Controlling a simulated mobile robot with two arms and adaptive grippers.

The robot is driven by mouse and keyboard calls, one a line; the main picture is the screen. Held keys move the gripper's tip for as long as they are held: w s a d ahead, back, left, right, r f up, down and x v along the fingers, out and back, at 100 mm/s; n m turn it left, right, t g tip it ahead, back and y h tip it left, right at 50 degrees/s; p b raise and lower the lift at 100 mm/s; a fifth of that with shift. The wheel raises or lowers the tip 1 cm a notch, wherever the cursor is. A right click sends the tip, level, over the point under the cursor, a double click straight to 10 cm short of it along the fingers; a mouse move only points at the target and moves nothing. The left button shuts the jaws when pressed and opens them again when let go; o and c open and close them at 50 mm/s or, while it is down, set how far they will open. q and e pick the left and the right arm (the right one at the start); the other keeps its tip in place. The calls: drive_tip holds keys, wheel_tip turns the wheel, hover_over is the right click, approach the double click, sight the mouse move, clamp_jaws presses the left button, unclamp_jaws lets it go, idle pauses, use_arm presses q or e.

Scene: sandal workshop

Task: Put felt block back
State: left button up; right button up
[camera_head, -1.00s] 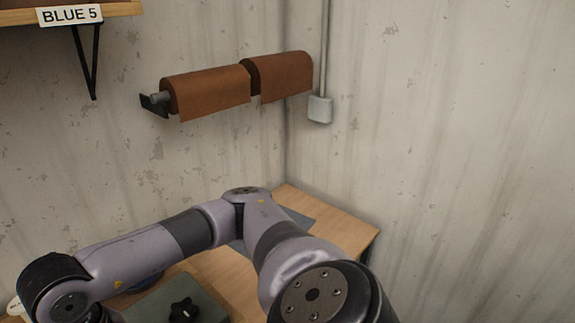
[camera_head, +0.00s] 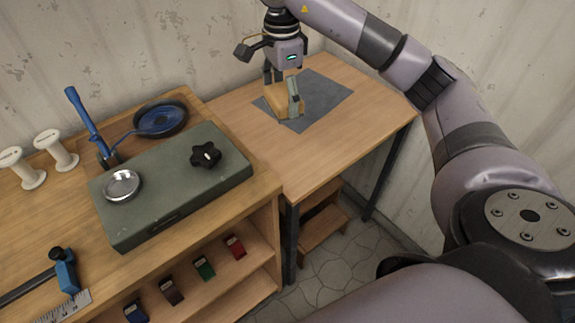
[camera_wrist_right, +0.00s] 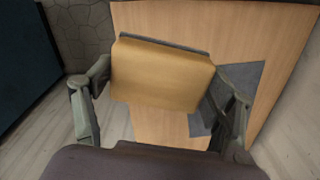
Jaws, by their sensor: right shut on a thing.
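The felt block is a tan wooden block (camera_head: 277,101) with a thin dark grey layer along one edge, seen in the right wrist view (camera_wrist_right: 162,76). My right gripper (camera_head: 285,96) is shut on it, one finger on each side. In the head view it shows over the right-hand table, near the left part of a flat grey mat (camera_head: 325,98). I cannot tell whether the block touches the table or hangs just above it. The mat is partly hidden behind the block in the wrist view. My left gripper is not in view.
A green-grey case (camera_head: 165,190) with a black knob and round metal dish stands on the left bench (camera_head: 262,186). A blue pan (camera_head: 160,118), a blue lever (camera_head: 88,118) and white spools (camera_head: 55,150) are beyond it. The front of the right table (camera_head: 320,160) is clear.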

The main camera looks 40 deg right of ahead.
drive_tip(key=shift+w+d+f+m, duration=0.2)
drive_tip(key=shift+d+m, duration=0.2)
drive_tip(key=shift+m, duration=0.2)
drive_tip(key=shift+d+f, duration=0.1)
drive_tip(key=shift+f, duration=0.2)
wheel_tip(320, 180, down, 14)
drive_tip(key=shift+r, duration=0.25)
drive_tip(key=shift+f, duration=0.6)
wheel_tip(320, 180, down, 4)
drive_tip(key=shift+f+p, duration=0.1)
drive_tip(key=shift+p, duration=0.25)
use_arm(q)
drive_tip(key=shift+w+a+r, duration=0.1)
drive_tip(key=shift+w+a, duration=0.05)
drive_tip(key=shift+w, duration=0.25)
use_arm(e)
drive_tip(key=shift+w, duration=0.1)
